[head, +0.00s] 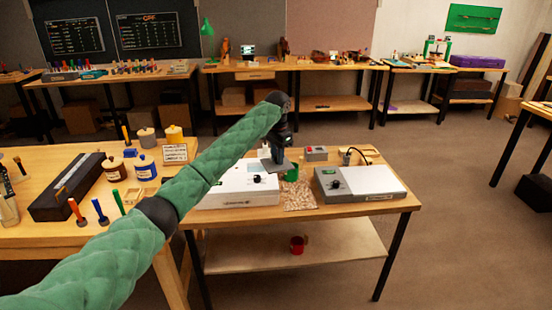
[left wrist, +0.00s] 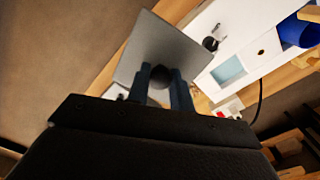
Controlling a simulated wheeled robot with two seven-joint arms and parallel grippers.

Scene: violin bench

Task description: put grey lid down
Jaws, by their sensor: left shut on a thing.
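My left gripper (head: 277,155) is over the back of the small wooden table. It is shut on the black knob of the grey lid (head: 283,166), a flat square plate. The left wrist view also shows the grey lid (left wrist: 170,45) under the fingers (left wrist: 160,82), with the knob between them. In the head view the lid appears tilted near the right back corner of a white box (head: 235,189); I cannot tell whether it touches anything. My right gripper is not in view.
A grey box (head: 378,183) with a black knob stands at the right. A red-buttoned box (head: 317,153) is behind. A red mug (head: 297,245) stands on the lower shelf.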

